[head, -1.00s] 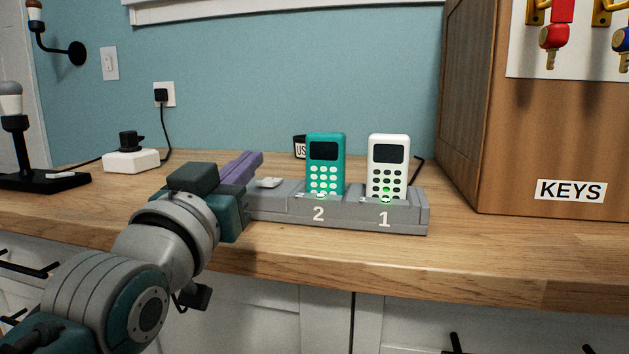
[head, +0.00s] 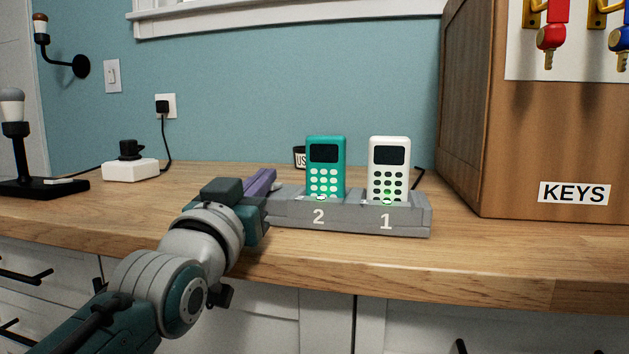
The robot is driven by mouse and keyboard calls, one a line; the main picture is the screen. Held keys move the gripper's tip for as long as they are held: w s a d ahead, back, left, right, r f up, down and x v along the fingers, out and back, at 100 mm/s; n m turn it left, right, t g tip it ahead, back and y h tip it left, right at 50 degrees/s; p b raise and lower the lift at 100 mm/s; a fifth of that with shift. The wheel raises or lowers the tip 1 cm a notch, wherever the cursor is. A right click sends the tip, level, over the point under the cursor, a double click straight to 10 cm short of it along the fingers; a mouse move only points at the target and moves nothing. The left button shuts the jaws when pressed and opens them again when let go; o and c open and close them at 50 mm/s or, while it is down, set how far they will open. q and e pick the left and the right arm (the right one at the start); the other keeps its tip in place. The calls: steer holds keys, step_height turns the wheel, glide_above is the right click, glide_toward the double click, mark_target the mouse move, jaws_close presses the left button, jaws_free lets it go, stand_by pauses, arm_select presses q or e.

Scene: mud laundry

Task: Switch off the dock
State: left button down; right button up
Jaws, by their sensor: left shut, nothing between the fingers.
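The grey dock (head: 350,216) sits on the wooden counter, with slots marked 2 and 1. A teal handset (head: 325,169) stands upright in slot 2 and a white handset (head: 388,168) in slot 1. A green glow shows at the foot of the white handset; the light at the teal one looks pale. My left gripper (head: 262,182), with purple fingers, is shut and empty at the dock's left end. It hides that end, including the pale raised piece there. Whether it touches the dock cannot be told. My right gripper is out of view.
A white power block (head: 131,171) with a black plug (head: 130,150) stands at the left, cabled to a wall outlet (head: 165,106). A black-based lamp (head: 40,188) is further left. A wooden KEYS cabinet (head: 560,140) stands at the right. The counter front is clear.

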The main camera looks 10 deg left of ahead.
arm_select(q)
steer(key=shift+f+t+b, duration=0.3)
steer(key=shift+f+b, duration=0.4)
steer(key=shift+b, duration=0.55)
steer(key=shift+r, duration=0.2)
step_height(320, 180, up, 5)
steer(key=p, duration=0.4)
steer(key=shift+s+f, duration=0.1)
steer(key=shift+s, duration=0.05)
steer(key=f+p+v, duration=0.1)
steer(key=f+v, duration=0.1)
steer(key=v, duration=0.8)
steer(key=shift+w+f, duration=0.2)
